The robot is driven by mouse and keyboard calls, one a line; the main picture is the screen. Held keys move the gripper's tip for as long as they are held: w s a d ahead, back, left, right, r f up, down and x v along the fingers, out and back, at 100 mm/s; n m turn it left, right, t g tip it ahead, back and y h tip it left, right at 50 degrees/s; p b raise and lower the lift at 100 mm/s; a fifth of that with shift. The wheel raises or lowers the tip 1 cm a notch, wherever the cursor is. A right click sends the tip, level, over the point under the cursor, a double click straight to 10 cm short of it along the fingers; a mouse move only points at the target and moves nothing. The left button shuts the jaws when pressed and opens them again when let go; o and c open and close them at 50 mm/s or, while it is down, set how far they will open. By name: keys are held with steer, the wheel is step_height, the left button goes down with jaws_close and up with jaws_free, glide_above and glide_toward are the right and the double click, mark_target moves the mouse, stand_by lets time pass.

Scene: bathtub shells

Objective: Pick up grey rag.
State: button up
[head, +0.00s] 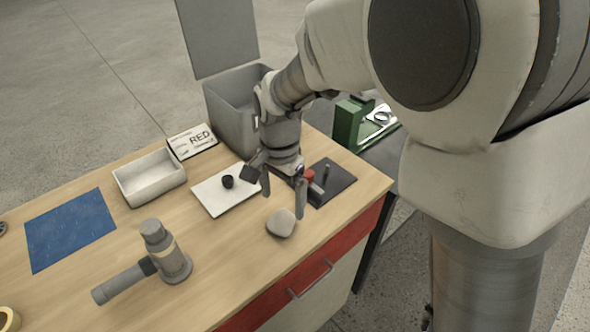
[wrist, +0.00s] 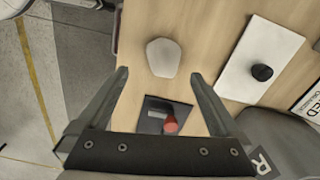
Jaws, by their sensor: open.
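The grey rag (head: 281,223) is a small, rounded, light grey lump lying on the wooden table near its front edge. It also shows in the wrist view (wrist: 163,58), beyond my fingertips and centred between them. My gripper (head: 284,203) is open and empty, with its fingers pointing down above the table just behind the rag. In the wrist view my gripper (wrist: 158,76) has its two fingers spread wide. The rag is not touching either finger, as far as I can tell.
A white board (head: 213,194) with a black knob (head: 228,181) lies behind the rag. A dark plate (head: 338,179) with a red-topped part (head: 309,175) is to the right. A grey pipe tool (head: 172,262), white tray (head: 150,190) and blue mat (head: 70,228) are left. Table around the rag is clear.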

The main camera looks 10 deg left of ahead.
mark_target(282, 218)
steer(key=f, duration=0.8)
steer(key=shift+w+a+f+b, duration=0.15)
steer(key=shift+w+b, duration=0.1)
steer(key=shift+b, duration=0.05)
steer(key=c, duration=1.4)
steer(key=shift+r, duration=0.55)
steer(key=r, duration=0.2)
steer(key=a+r, duration=0.1)
steer(key=shift+s+r, duration=0.1)
steer(key=shift+r, duration=0.3)
steer(key=s+a+r, duration=0.1)
steer(key=a+r, duration=0.1)
steer(key=a, duration=0.1)
steer(key=s+a+r, duration=0.1)
steer(key=a+r, duration=0.1)
steer(key=a, duration=0.1)
steer(key=s+a+r+p, duration=0.1)
steer(key=a+r, duration=0.1)
steer(key=a, duration=0.2)
steer(key=shift+s+r, duration=0.1)
steer(key=shift+s, duration=0.15)
